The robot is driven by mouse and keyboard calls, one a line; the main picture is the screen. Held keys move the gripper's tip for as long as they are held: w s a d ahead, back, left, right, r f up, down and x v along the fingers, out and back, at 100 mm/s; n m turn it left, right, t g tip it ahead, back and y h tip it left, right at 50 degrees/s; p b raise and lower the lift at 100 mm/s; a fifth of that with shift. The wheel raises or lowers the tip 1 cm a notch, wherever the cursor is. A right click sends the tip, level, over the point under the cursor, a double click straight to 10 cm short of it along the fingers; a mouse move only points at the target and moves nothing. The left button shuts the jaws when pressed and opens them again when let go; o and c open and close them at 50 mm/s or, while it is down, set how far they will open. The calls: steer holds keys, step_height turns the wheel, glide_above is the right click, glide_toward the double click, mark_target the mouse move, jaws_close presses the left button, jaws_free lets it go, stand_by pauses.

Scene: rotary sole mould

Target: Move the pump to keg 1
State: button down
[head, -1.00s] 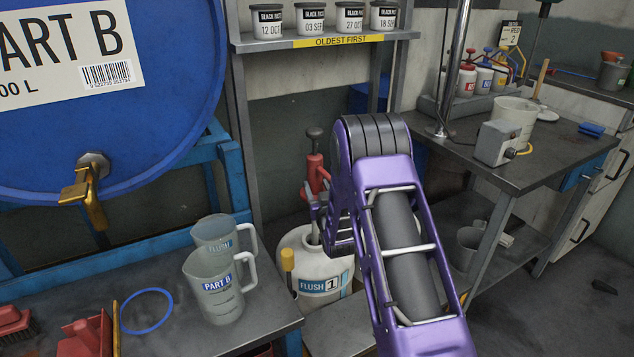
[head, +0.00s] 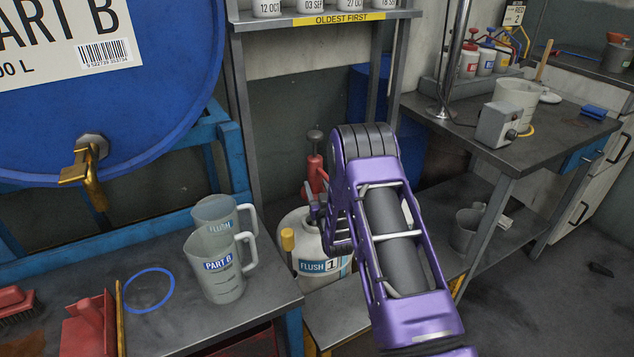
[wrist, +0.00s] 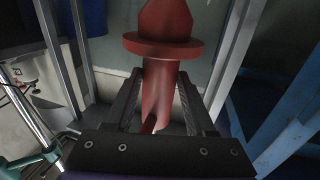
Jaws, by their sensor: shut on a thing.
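The pump (head: 315,172) is red with a dark knob on top, and it stands upright over keg 1. Keg 1 (head: 290,220) is a white, rounded container labelled "FLUSH 1", with a yellow-capped part at its left shoulder. My gripper (head: 318,207) is at the keg's top and shut on the pump. In the wrist view, the pump's red body (wrist: 158,85) with its wide flange lies between the two dark fingers (wrist: 160,105). My gripper and arm hide part of the keg's top, so I cannot tell whether the pump is seated in its neck.
A bench (head: 265,300) at left holds two jugs (head: 218,268) and a blue ring (head: 148,290). A blue drum (head: 110,120) with a brass tap is above it. A metal shelf (head: 320,20) stands behind the keg. A worktable (head: 540,140) is at right.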

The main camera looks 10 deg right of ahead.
step_height(320, 180, down, 11)
steer(key=shift+r, duration=0.15)
stand_by(1.2)
steer(key=shift+c, duration=1.3)
jaws_free()
steer(key=shift+o, duration=0.5)
steer(key=s+p, duration=0.2)
steer(key=s, duration=1.5)
steer(key=shift+s+d, duration=0.2)
steer(key=shift+d, duration=0.25)
